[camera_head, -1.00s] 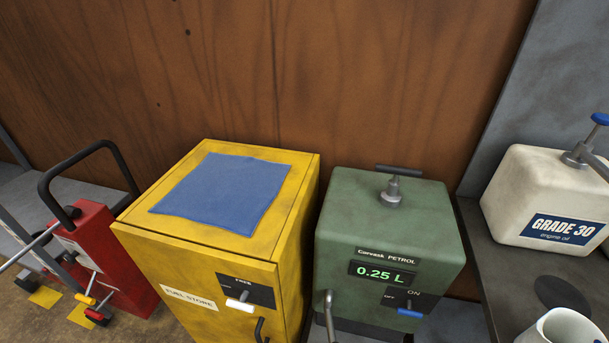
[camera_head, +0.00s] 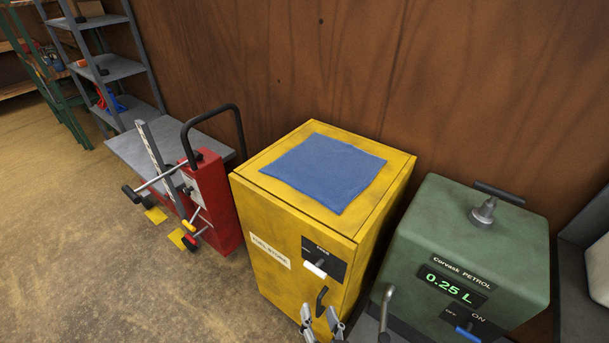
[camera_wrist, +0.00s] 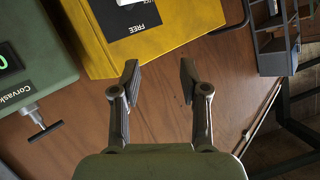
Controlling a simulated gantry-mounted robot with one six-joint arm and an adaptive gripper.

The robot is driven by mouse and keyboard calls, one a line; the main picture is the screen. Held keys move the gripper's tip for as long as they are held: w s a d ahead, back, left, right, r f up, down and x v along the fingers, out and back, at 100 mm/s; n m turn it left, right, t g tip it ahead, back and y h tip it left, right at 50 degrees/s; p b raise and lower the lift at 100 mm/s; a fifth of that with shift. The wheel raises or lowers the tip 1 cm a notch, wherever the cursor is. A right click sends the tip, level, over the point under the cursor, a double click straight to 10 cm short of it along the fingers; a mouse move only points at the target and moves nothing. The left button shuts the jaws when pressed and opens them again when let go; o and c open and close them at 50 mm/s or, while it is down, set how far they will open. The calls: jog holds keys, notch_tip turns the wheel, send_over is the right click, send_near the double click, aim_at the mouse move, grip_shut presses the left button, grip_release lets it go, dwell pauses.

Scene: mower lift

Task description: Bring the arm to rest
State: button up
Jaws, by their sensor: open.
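My gripper (camera_wrist: 157,85) is open and empty in the wrist view, its two fingers spread apart in front of the wooden wall. In the head view, the gripper (camera_head: 322,320) shows at the bottom edge, in front of the yellow cabinet (camera_head: 280,235). The picture does not settle how far it stands from the cabinet door. The rest of the arm is out of the head view. The yellow cabinet also shows in the wrist view (camera_wrist: 165,35), beyond the fingertips.
A blue cloth (camera_head: 325,172) lies on the cabinet. The green petrol unit (camera_head: 450,235), reading 0.25 L, stands to its right. A red lift (camera_head: 215,205) with a black handle stands to its left. Grey shelves (camera_head: 105,68) stand at far left; floor (camera_head: 120,275) at left is clear.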

jog(key=s+a+r+n+p, duration=0.1)
jog(key=a+r+n, duration=0.2)
jog(key=a+r, duration=0.35)
notch_tip(320, 180, up, 40)
jog(key=d+g+h+p, duration=0.1)
jog(key=p, duration=3.7)
notch_tip(320, 180, down, 58)
jog(key=b, duration=5.7)
jog(key=shift+s+n, duration=0.3)
jog(key=shift+s, duration=0.1)
